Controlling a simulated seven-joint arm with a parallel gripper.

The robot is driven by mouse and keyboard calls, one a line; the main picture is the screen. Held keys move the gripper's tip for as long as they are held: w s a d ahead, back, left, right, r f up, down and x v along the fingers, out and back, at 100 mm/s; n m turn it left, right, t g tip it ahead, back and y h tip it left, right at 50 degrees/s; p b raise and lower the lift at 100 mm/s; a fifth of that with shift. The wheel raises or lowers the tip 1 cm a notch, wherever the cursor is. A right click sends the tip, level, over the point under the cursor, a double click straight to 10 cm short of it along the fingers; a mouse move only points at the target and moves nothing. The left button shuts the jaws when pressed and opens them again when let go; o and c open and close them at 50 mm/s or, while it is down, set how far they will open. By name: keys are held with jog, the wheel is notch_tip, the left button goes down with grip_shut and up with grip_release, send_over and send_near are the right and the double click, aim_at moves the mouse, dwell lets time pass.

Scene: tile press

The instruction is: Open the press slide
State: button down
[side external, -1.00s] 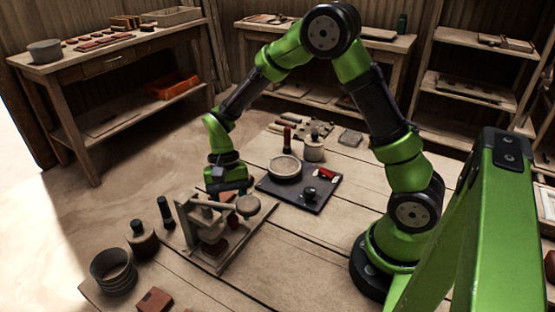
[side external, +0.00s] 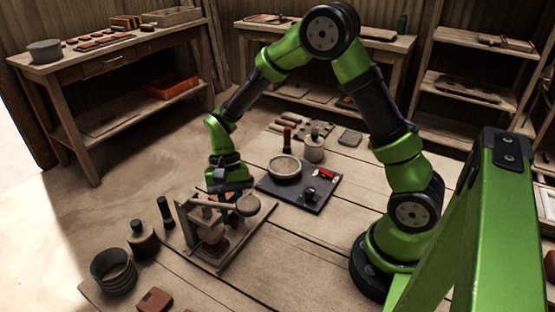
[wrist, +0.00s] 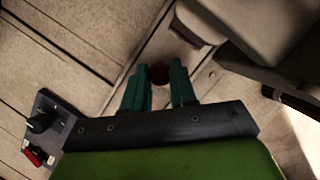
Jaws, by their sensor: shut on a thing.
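The tile press (side external: 186,222) is a pale frame with a top bar, standing on a board at the front of the table. A round pale disc (side external: 249,205) sits at its right end, and a reddish tile lies low inside the frame. My gripper (wrist: 159,68) is at the press, its teal fingers reaching down behind the top bar. The pale press body (wrist: 218,37) lies just beyond and to the right. The frame partly hides my fingertips in the side view.
A ribbed pot (side external: 113,272), a jar (side external: 142,240) and a brown block (side external: 154,300) stand to the left and front. The table's right front is clear.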

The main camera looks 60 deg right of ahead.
jog(key=d, duration=1)
jog(key=shift+d, duration=0.3)
jog(key=c, duration=0.9)
grip_release()
jog(key=shift+r, duration=0.1)
jog(key=v, duration=1.6)
jog(key=shift+r, duration=0.35)
jog(key=shift+w+d, duration=0.1)
jog(key=shift+w, duration=0.05)
